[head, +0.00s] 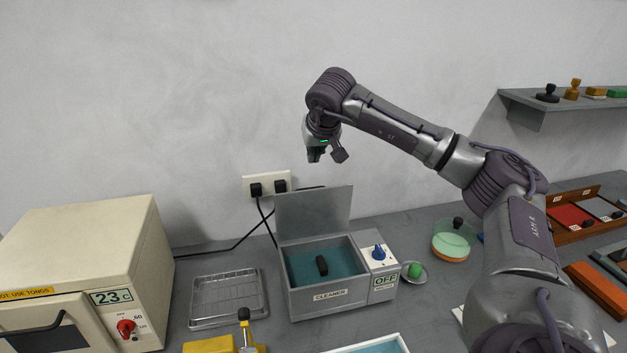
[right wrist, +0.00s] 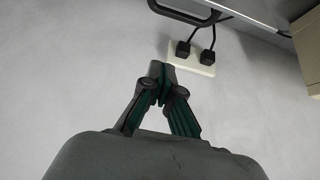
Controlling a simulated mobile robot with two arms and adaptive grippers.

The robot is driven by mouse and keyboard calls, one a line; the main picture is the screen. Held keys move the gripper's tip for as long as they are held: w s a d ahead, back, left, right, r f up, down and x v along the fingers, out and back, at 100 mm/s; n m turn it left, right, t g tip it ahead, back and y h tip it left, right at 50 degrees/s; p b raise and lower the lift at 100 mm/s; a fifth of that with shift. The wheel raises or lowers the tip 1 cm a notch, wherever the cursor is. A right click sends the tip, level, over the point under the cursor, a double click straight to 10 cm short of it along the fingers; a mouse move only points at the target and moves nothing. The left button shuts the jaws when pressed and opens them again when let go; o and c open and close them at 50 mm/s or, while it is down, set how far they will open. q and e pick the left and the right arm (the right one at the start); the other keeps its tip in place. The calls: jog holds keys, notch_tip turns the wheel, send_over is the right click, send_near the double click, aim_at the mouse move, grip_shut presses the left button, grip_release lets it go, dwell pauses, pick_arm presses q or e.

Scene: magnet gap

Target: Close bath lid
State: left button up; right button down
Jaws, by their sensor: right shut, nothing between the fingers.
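The cleaner bath (head: 333,295) is a grey box on the bench in the head view, with blue liquid inside. Its grey lid (head: 314,215) stands open, upright at the back edge. A small dark object (head: 322,265) is in the bath. A panel on its right has a blue knob (head: 378,252) and an OFF label. My right gripper (head: 314,158) is shut and empty, in the air above the lid and apart from it. It also shows shut in the right wrist view (right wrist: 162,72), against the wall. My left gripper is not in view.
A wall socket (head: 267,185) with two black plugs is behind the lid. A wire rack (head: 228,297) and a cream oven (head: 85,260) stand to the left. A green ball on a dish (head: 414,271) and a round glass dish (head: 452,240) are to the right.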

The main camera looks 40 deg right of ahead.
aim_at(312, 208)
notch_tip(312, 208, down, 7)
jog(key=p, duration=0.3)
jog(key=shift+w+d, duration=0.15)
jog(key=shift+w, duration=0.05)
jog(key=shift+f, duration=0.1)
